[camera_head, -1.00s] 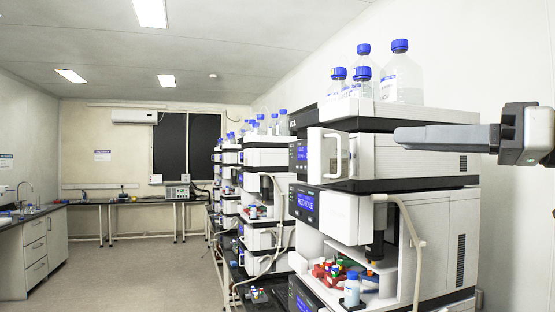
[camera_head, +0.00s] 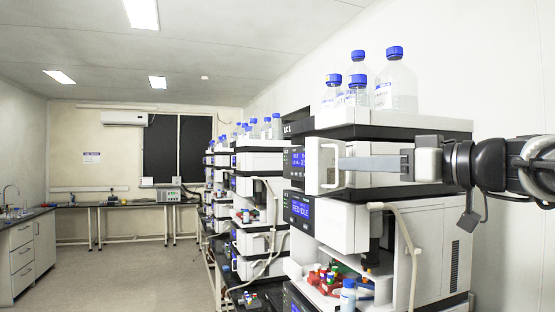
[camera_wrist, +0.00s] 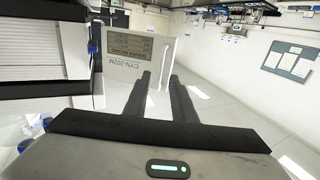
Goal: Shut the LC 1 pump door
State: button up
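The LC 1 stack stands at right in the head view, its name on the dark top strip (camera_head: 295,128). Its white pump door (camera_head: 312,165) stands swung out from the unit, with a white loop handle (camera_head: 338,180) on its right. In the wrist view the door (camera_wrist: 140,50) carries a printed label, and its pale handle (camera_wrist: 162,66) lies at the fingertips. My gripper (camera_head: 343,164) reaches in from the right, its fingertips close to the handle. In the wrist view my gripper (camera_wrist: 160,78) has its fingers apart, with floor showing between them. Contact with the handle cannot be told.
Blue-capped bottles (camera_head: 396,85) stand on top of the stack, above my arm. A pale hose (camera_head: 405,235) hangs in front below. A lower tray holds red items and a small bottle (camera_head: 348,296). Open floor (camera_head: 110,275) lies to the left.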

aim_at(323, 175)
jog(key=shift+x, duration=1.65)
grip_shut()
